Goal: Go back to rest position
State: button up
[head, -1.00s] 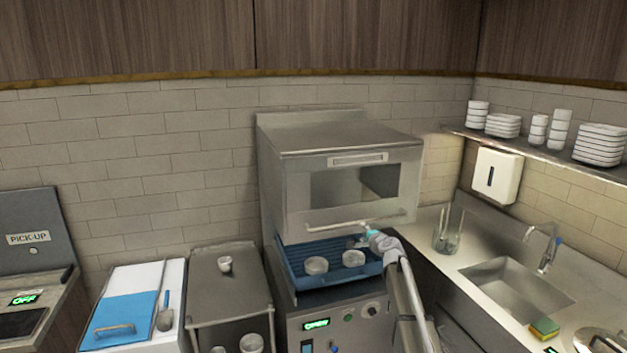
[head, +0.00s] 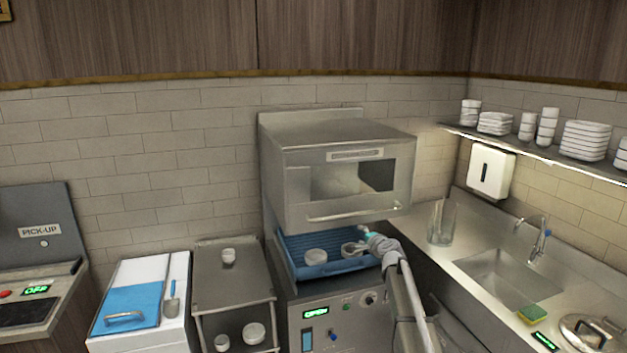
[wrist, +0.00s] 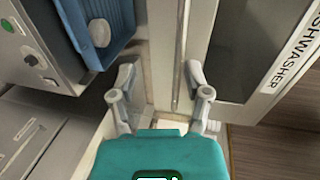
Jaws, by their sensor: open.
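My gripper (head: 359,242) is at the right front of the open dishwasher (head: 350,180), by the blue rack (head: 345,267). In the wrist view my gripper (wrist: 160,76) is open, with nothing between its fingers. Two white bowls sit in the rack: a left one (head: 315,256) and a right one (head: 349,249) close to my gripper. The wrist view shows one bowl (wrist: 99,32) in the rack (wrist: 112,12), left of the fingers and apart from them. My arm reaches up from the lower right.
The dishwasher hood is raised above the rack. A sink (head: 505,285) and glass container (head: 441,222) are on the right counter. A shelf cart (head: 235,285) with white cups stands left. White dishes (head: 583,141) fill the wall shelf.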

jog(key=s+a+f+n+g+b, duration=0.1)
jog(key=s+a+f+n+g, duration=0.15)
jog(key=s+f, duration=0.35)
jog(key=s+a+f+n+g+b, duration=0.1)
jog(key=s+f+n+g, duration=0.25)
jog(key=s, duration=0.55)
jog(key=s+a+f+n+g+b, duration=0.1)
jog(key=s+a+f+n+g, duration=0.2)
jog(key=s, duration=0.4)
jog(key=s+d+f+n+g+h+b, duration=0.1)
jog(key=s+d+f+n+g+h, duration=0.1)
jog(key=s, duration=0.9)
jog(key=s+d+f+n+g+h+b, duration=0.1)
jog(key=s+d+f+n+g+h, duration=0.1)
jog(key=s+f, duration=0.4)
jog(key=s+d+g+h, duration=0.1)
jog(key=s+d, duration=0.1)
jog(key=s, duration=0.3)
jog(key=shift+s+d+n+g+b, duration=0.25)
jog(key=shift+d+n+g+b, duration=0.05)
jog(key=shift+d+n, duration=0.1)
jog(key=shift+w, duration=0.1)
jog(key=shift+c, duration=0.3)
